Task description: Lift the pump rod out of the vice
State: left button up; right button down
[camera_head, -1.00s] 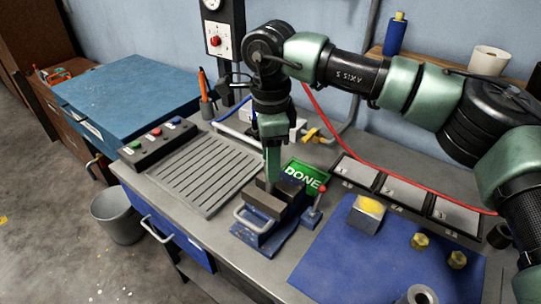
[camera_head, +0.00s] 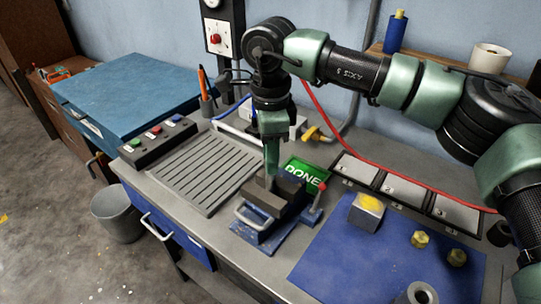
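The vice (camera_head: 257,222), blue with dark grey jaws and a pale front handle, stands on the grey bench near the middle. My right gripper (camera_head: 270,178) points straight down with its fingertips at the vice jaws. Its green finger is seen side-on, so the gap between the fingers is hidden. The pump rod cannot be clearly made out; the gripper and jaws cover the place where it would show. My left gripper is not in view.
A green DONE sign (camera_head: 305,174) lies behind the vice, and a red-tipped lever (camera_head: 318,194) stands at its right. A slotted grey plate (camera_head: 205,172) lies to the left. A blue mat (camera_head: 350,250) with a yellow-topped block (camera_head: 366,213) and brass nuts lies right.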

jog(key=shift+r, duration=0.15)
jog(key=shift+r+p, duration=2.3)
jog(key=shift+r, duration=1.35)
jog(key=shift+f, duration=0.1)
